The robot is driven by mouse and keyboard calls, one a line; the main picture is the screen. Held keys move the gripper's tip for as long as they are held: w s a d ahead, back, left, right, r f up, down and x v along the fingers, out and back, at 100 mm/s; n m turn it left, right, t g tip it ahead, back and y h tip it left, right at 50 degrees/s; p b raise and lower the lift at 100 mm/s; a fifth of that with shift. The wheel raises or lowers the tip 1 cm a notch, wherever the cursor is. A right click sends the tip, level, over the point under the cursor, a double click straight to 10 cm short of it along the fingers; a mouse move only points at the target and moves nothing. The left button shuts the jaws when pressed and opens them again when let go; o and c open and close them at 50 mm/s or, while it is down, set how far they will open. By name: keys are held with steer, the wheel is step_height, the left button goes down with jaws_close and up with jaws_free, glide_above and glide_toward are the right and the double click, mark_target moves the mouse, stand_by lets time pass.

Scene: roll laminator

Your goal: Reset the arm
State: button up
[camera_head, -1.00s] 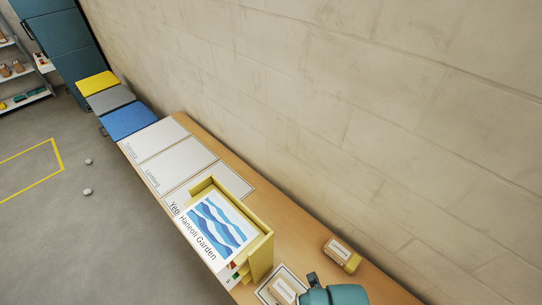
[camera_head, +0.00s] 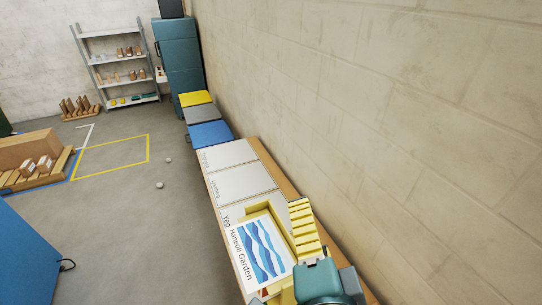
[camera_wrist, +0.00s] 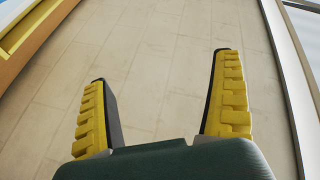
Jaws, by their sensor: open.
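My gripper (camera_wrist: 160,75) is open and empty in the wrist view, with its two ridged yellow fingers spread wide and pale wall blocks beyond them. In the head view the teal end of my arm is at the bottom right, over the near end of the bench. One yellow finger there stands up beside the yellow holder (camera_head: 255,207), on its wall side. Whether they touch I cannot tell. A poster with blue waves (camera_head: 259,248), lettered "Haneoli Garden", lies at the holder. My arm hides the near end of the bench.
The wooden bench (camera_head: 265,157) runs along the block wall (camera_head: 400,130), with white marked panels (camera_head: 240,181) on it. Blue (camera_head: 210,134), grey and yellow surfaces and a teal cabinet (camera_head: 178,65) stand beyond. Shelves (camera_head: 118,60) stand at the back. Open grey floor lies left of the bench.

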steer(key=s+r+n+t+p, duration=0.3)
steer(key=r+n+p, duration=0.5)
steer(key=r, duration=0.8)
steer(key=s+r+n+t+p, duration=0.4)
steer(key=r+p, duration=0.5)
steer(key=r, duration=0.6)
step_height(320, 180, down, 62)
steer(key=w+n+b, duration=0.1)
steer(key=b, duration=6)
steer(key=shift+w+a+r+n+g+b, duration=0.15)
steer(key=shift+n+g+b, duration=0.15)
steer(key=shift+g, duration=0.1)
